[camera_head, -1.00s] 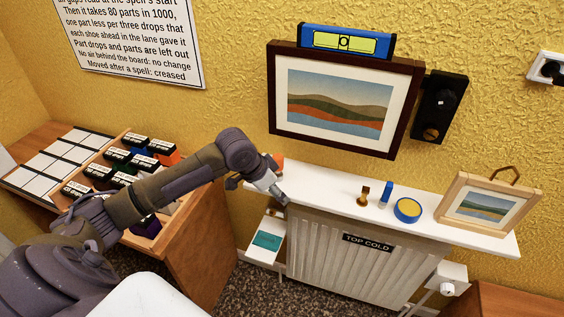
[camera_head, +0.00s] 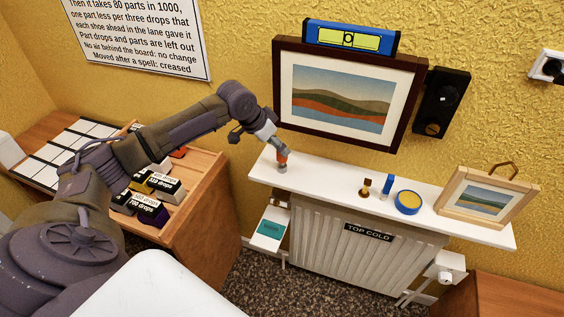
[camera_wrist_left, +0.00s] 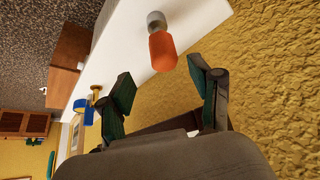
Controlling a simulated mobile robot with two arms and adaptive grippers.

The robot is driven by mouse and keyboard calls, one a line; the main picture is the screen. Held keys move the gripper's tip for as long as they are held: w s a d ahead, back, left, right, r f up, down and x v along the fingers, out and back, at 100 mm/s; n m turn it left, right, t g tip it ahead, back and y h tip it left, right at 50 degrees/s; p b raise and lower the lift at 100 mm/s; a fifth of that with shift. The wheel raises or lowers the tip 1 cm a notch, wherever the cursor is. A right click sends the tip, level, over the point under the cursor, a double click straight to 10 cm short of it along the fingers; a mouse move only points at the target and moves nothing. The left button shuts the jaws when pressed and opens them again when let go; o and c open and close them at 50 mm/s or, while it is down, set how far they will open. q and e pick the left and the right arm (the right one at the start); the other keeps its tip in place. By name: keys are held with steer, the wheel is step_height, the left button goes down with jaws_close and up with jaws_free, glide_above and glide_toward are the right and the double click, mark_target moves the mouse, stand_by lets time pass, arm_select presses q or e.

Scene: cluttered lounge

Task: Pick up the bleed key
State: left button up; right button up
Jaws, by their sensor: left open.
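A small orange-topped piece with a grey foot (camera_head: 282,165) stands at the left end of the white shelf (camera_head: 330,189); it also shows in the left wrist view (camera_wrist_left: 162,48). It looks like the bleed key, but I cannot tell for sure. My left gripper (camera_head: 272,138) is close above it. In the wrist view the two fingers of this gripper (camera_wrist_left: 165,92) are apart, with the orange top just ahead of the gap. Nothing is between the fingers. A small brass piece (camera_head: 367,187) stands farther right on the shelf. My right gripper is out of view.
A blue-and-white stick (camera_head: 387,183), a round blue tin (camera_head: 408,202) and a small framed picture (camera_head: 486,203) stand to the right on the shelf. A framed picture (camera_head: 343,95) is on the wall behind. A radiator (camera_head: 335,240) is below. A wooden cabinet (camera_head: 203,215) is left.

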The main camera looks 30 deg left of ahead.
mark_target(282, 159)
arm_select(q)
steer(key=x, duration=0.2)
steer(key=p+x, duration=0.1)
steer(key=x, duration=0.2)
steer(key=shift+w+a+f, duration=0.1)
steer(key=shift+w+a, duration=0.05)
steer(key=shift+a, duration=0.05)
steer(key=c, duration=1.2)
jaws_close()
